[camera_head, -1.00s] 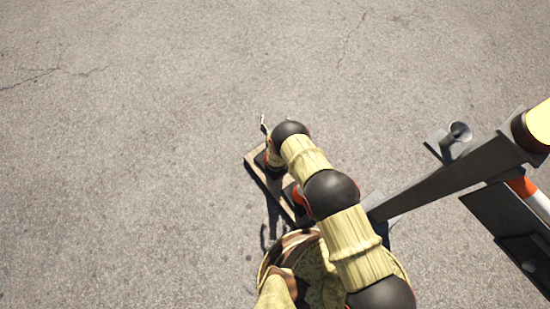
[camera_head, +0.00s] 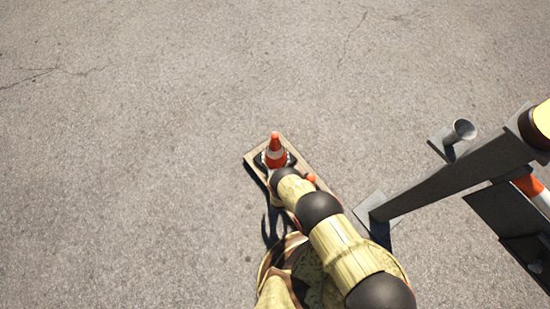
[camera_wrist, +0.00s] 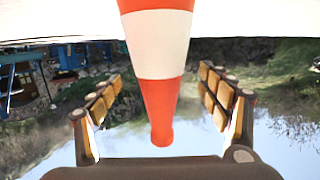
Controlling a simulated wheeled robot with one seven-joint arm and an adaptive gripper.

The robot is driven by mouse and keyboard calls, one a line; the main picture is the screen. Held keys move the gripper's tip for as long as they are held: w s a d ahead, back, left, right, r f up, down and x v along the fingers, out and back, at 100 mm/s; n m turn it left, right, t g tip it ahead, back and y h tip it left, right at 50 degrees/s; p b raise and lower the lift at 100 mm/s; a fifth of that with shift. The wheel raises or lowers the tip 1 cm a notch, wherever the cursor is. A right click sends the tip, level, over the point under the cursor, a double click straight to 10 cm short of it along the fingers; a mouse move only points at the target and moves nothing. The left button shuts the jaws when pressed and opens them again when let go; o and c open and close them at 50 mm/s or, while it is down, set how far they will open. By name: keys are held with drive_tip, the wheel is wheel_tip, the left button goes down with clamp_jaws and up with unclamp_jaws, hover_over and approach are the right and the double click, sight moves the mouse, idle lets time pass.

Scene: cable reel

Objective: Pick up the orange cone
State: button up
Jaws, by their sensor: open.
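The orange cone (camera_head: 274,143) has a white band and a black base and stands upright on a wooden board (camera_head: 250,158). In the wrist view the cone (camera_wrist: 158,45) appears upside down, with its tip low in the picture. My gripper (camera_wrist: 160,82) is open, with one finger on each side of the cone in that view. Neither finger visibly touches it. I cannot tell how far the cone is beyond the fingertips.
A small orange thing (camera_head: 310,179) shows on the board beside my arm. A grey metal frame (camera_head: 445,170) with a short upright tube (camera_head: 460,131) stands at the right. An orange and white object (camera_head: 530,188) is partly hidden behind it. Bare asphalt lies left and beyond.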

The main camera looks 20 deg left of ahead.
drive_tip(key=b+x, duration=0.1)
drive_tip(key=x, duration=0.1)
drive_tip(key=f+b+x, duration=0.1)
drive_tip(key=shift+w+a, duration=0.1)
drive_tip(key=shift+w, duration=0.2)
drive_tip(key=shift+w+a, duration=0.2)
drive_tip(key=shift+w, duration=0.1)
drive_tip(key=shift+r, duration=0.1)
drive_tip(key=shift+c, duration=0.8)
clamp_jaws()
